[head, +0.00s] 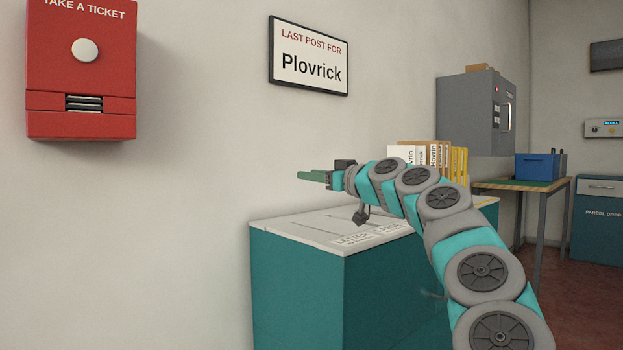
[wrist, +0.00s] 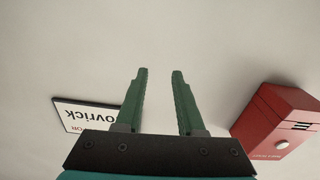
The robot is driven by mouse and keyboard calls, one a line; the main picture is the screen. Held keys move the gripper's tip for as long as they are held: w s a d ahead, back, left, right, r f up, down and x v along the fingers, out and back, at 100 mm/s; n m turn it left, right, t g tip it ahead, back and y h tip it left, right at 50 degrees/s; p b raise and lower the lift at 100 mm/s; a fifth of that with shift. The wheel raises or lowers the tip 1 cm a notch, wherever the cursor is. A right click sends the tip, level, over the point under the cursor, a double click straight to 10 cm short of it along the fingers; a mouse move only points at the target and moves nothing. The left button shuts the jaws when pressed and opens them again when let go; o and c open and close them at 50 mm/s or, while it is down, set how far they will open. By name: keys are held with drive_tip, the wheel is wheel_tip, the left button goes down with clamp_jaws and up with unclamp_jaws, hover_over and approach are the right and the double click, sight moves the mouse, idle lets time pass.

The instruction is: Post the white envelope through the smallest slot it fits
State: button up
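My gripper (wrist: 160,72) is open, with two green fingers apart and nothing between them in the wrist view. In the head view my gripper (head: 311,175) points left, held level above the posting cabinet (head: 285,223). The cabinet has a pale top and teal sides. Thin slots and printed labels show on its top; one seems to read LETTER, and their sizes are hard to judge. A white envelope (head: 394,152) stands at the left of a row of brown and yellow upright items behind my arm. Its lower part is hidden.
A red ticket dispenser (head: 82,75) and a Plovrick sign (head: 309,56) are on the wall; both show in the wrist view. A grey machine (head: 465,115), a table with a blue bin (head: 537,166) and a teal parcel drop box (head: 598,235) stand at right.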

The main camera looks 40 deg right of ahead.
drive_tip(key=s+a, duration=0.5)
drive_tip(key=s, duration=0.3)
drive_tip(key=shift+r, duration=0.45)
drive_tip(key=shift+a, duration=0.1)
idle(0.5)
